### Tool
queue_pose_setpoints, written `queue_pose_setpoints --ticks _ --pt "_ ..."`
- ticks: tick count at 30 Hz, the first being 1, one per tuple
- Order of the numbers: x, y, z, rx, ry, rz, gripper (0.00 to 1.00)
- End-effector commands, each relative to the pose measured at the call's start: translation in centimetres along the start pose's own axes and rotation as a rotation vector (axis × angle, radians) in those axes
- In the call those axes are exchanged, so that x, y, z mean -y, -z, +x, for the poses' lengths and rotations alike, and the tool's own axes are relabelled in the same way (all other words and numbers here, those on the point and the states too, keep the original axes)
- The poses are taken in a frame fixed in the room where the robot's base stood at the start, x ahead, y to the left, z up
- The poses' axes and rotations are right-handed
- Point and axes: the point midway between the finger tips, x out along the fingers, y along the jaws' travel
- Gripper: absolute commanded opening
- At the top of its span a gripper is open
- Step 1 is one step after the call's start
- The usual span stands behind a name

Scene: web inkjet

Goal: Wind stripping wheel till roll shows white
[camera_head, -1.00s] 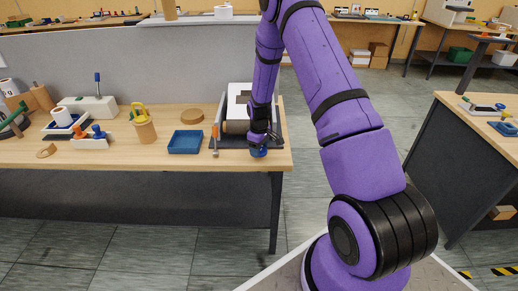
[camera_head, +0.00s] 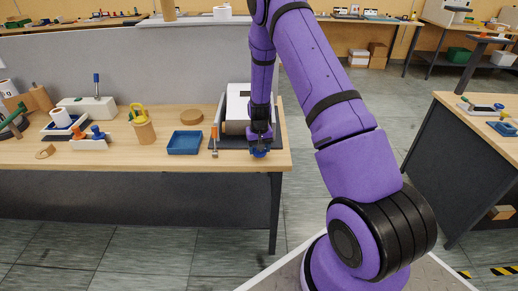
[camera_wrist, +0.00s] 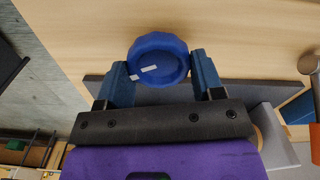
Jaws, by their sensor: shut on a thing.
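A blue scalloped wheel (camera_wrist: 158,60) with a pale mark on its face sits between the fingers of my gripper (camera_wrist: 161,78) in the wrist view. The fingers are shut on it from both sides. In the head view the wheel (camera_head: 260,153) is at the front right of the bench, just below my gripper (camera_head: 260,146). Behind it stands a machine with a white upper part (camera_head: 237,106) on a dark base (camera_head: 228,143). A brownish roll (camera_head: 235,128) shows at its front, partly hidden by my arm. I cannot tell any white on the roll.
An orange-handled tool (camera_head: 214,135) stands left of the machine. A grey partition (camera_head: 170,60) stands behind. The bench's right edge is close.

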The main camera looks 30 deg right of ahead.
Motion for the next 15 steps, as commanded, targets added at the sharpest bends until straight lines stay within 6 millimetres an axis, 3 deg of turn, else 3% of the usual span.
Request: queue_pose_setpoints --ticks 15 --pt "-0.05 0.09 -0.06 -0.002 0.000 0.070 0.38"
